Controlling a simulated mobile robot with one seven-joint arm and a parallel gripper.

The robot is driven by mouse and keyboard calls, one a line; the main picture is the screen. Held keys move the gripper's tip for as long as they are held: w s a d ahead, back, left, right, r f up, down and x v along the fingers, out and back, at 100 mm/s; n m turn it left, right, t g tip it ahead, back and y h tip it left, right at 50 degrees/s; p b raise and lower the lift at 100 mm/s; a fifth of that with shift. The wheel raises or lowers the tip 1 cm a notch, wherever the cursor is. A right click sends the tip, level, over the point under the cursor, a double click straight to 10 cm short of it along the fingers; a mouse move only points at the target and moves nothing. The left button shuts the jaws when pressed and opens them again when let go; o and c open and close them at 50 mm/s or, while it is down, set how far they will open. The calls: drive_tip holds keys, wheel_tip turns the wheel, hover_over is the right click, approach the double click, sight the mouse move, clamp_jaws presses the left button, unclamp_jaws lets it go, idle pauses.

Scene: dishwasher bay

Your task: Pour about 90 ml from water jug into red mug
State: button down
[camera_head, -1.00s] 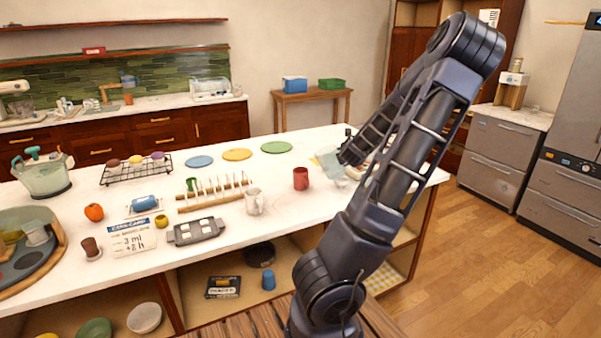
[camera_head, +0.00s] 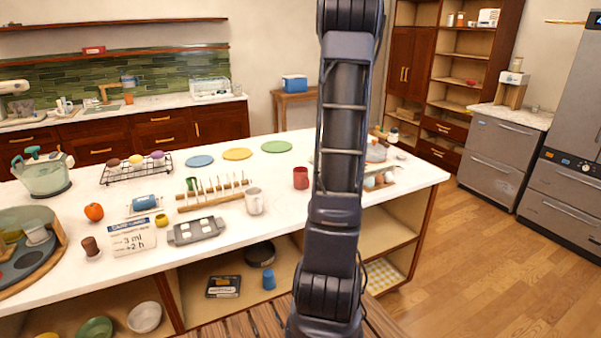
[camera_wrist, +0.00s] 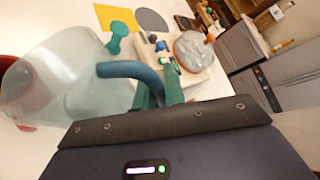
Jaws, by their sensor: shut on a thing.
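The water jug (camera_wrist: 65,85) is clear and pale with a teal handle (camera_wrist: 135,70); it fills the left of the wrist view. My gripper (camera_wrist: 160,92) is shut on its handle. In the head view my arm hides the gripper and most or all of the jug. The red mug (camera_head: 301,178) stands upright on the white counter, just left of my arm. In the wrist view a red patch, likely the mug (camera_wrist: 10,82), shows at the left edge beside the jug. The water level and any flow cannot be made out.
A pale mug (camera_head: 254,202) stands left of the red mug, near a peg rack (camera_head: 213,195) and a grey tray (camera_head: 197,231). Flat coloured discs lie behind.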

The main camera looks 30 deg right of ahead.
drive_tip(key=shift+w+a+r, duration=0.2)
drive_tip(key=shift+a+r, duration=0.1)
drive_tip(key=shift+r, duration=0.15)
drive_tip(key=shift+w+a+r+n+g+h, duration=0.15)
drive_tip(key=shift+w+a+n+h, duration=0.15)
drive_tip(key=shift+n, duration=0.2)
drive_tip(key=shift+w+a+r+n+g+h, duration=0.1)
drive_tip(key=shift+w+a+n+g+h, duration=0.05)
drive_tip(key=shift+a+n+h, duration=0.3)
drive_tip(key=shift+s+d, duration=0.15)
drive_tip(key=shift+d, duration=0.1)
drive_tip(key=shift+a+r, duration=0.1)
drive_tip(key=shift+a, duration=0.05)
drive_tip(key=shift+w+a+n+h+p, duration=0.15)
drive_tip(key=shift+w+n+h+p, duration=0.1)
drive_tip(key=shift+n+p, duration=0.1)
drive_tip(key=shift+w+a+r, duration=0.1)
drive_tip(key=shift+a+r, duration=0.05)
drive_tip(key=shift+r, duration=0.15)
drive_tip(key=shift+w+a+r+n+h+p, duration=0.4)
drive_tip(key=shift+a+r+n+p, duration=0.1)
drive_tip(key=shift+a+r+p, duration=0.1)
drive_tip(key=shift+w+a+r+n+h+p, duration=0.2)
drive_tip(key=shift+w+a, duration=0.1)
drive_tip(key=shift+a, duration=0.1)
drive_tip(key=shift+w+a+r+n+h+p, duration=0.15)
drive_tip(key=shift+w+a+n, duration=0.1)
drive_tip(key=shift+a, duration=0.15)
idle(0.4)
